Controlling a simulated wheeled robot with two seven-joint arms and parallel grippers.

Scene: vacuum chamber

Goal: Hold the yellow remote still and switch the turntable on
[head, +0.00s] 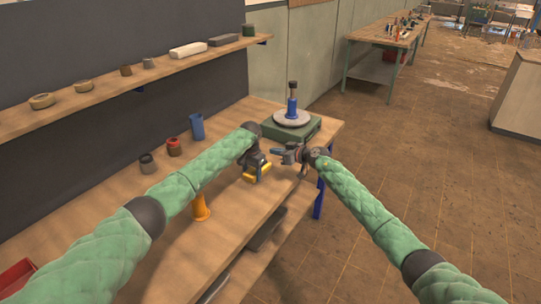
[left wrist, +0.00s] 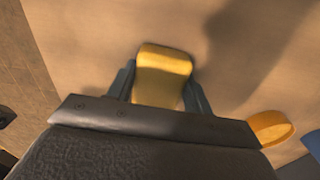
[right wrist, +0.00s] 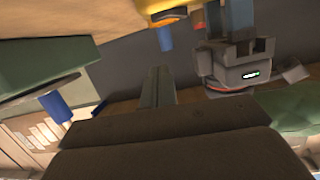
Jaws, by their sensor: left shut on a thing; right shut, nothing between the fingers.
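The yellow remote (head: 257,174) is between the fingers of my left gripper (head: 256,168), over the front part of the workbench. In the left wrist view the remote (left wrist: 163,75) sits upright between both fingers. My right gripper (head: 277,151) is shut and empty, just right of and beyond the remote, apart from it as far as I can tell. In the right wrist view its fingers (right wrist: 157,88) are together. The turntable (head: 291,127) has a green base and a pale round plate carrying a blue bottle with a dark top. It stands at the bench's far end.
An orange cylinder (head: 200,207) stands near my left forearm. A blue cup (head: 197,126), a red roll (head: 174,147) and a grey one (head: 147,163) stand along the back. A shelf (head: 110,95) with several small items overhangs the bench. Open floor lies to the right.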

